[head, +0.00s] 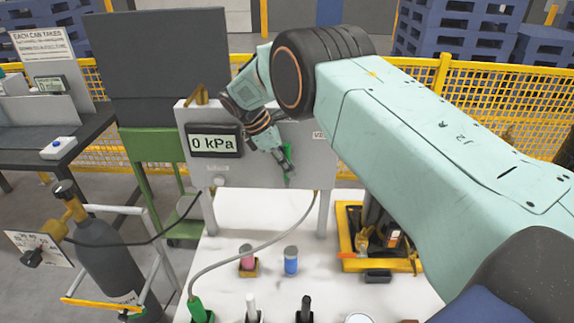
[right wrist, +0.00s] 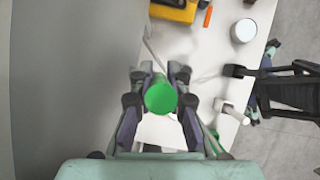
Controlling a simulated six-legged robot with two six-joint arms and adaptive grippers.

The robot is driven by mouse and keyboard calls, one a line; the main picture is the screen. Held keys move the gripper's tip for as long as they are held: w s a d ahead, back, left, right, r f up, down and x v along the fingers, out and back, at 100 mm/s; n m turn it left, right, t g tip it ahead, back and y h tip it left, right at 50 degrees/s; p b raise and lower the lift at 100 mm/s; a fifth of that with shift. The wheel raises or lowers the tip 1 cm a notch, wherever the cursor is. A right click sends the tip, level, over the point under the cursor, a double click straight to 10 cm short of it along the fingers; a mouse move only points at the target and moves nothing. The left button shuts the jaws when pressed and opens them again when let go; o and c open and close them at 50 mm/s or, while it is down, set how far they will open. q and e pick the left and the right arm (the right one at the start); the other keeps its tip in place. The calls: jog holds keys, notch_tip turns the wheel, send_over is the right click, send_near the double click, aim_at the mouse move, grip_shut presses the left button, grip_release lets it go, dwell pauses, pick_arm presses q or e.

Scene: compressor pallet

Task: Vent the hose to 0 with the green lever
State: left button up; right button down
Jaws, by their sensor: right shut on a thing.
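A grey panel (head: 245,172) stands on legs at the back of the white table. Its display (head: 214,142) reads 0 kPa. The green lever (head: 287,163) is on the panel's front, right of the display, partly hidden by my right gripper (head: 281,160). In the right wrist view the lever's round green end (right wrist: 160,98) sits between the two fingers, and the gripper is shut on it. A grey hose (head: 258,246) runs from below the panel down to a green fitting (head: 198,309) at the table's front left.
A pink cylinder (head: 247,257) and a blue cylinder (head: 291,261) stand mid-table. A yellow tray (head: 348,262) with small parts is at the right. A gas bottle (head: 110,260) on a trolley stands left. My right arm covers much of the right side.

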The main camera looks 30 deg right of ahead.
jog(key=c, duration=1.3)
grip_release()
jog(key=v, duration=1.2)
jog(key=shift+s+a, duration=0.1)
